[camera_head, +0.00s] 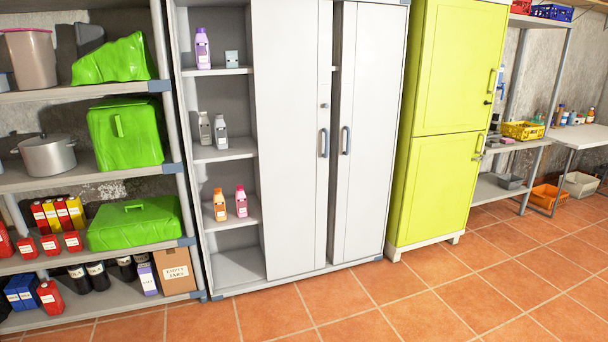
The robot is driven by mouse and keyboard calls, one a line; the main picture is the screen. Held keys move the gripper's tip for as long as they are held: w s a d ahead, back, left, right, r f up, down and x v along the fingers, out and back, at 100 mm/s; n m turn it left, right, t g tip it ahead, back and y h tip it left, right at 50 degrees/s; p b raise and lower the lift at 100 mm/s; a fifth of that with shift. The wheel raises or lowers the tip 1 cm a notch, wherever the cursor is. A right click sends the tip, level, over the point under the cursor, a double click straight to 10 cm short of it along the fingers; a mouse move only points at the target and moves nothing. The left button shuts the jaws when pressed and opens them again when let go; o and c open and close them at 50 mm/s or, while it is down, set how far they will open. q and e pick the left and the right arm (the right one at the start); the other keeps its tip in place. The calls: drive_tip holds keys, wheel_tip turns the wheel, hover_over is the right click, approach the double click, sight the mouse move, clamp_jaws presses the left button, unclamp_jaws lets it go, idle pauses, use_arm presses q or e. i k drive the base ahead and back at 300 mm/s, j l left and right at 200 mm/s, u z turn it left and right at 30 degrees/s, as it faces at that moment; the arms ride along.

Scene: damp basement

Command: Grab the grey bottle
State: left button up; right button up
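Two grey bottles stand upright side by side on the middle shelf of the grey metal cabinet (292,150). Neither of my grippers shows in the head view.
A loaded rack (95,178) stands left, a yellow-green cabinet (445,120) right. The tiled floor (400,300) in front is clear.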

sight(219, 128)
drive_tip(key=i+j+z, duration=0.15)
drive_tip(key=i+j, duration=1.65)
drive_tip(key=i+l, duration=0.05)
drive_tip(key=i, duration=0.05)
